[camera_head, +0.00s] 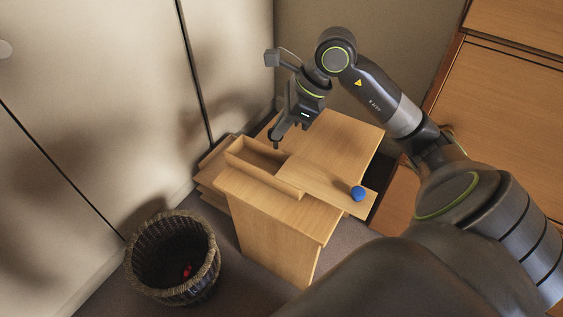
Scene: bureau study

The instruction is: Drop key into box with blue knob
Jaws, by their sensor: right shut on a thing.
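The wooden box (238,156) stands on a small wooden cabinet, with its left part open and its inside showing. Its flat wooden lid (325,184) is slid to the right and carries the blue knob (358,193) near its right end. My right gripper (277,139) points down just above the far side of the box's opening. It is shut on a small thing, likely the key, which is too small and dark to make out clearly. My left gripper is not in view.
The wooden cabinet (270,222) has bare top around the box. A wicker basket (140,258) with a small red thing (187,269) inside stands on the floor at the lower left. Walls close in behind and at the left. Large wooden furniture (500,100) stands at the right.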

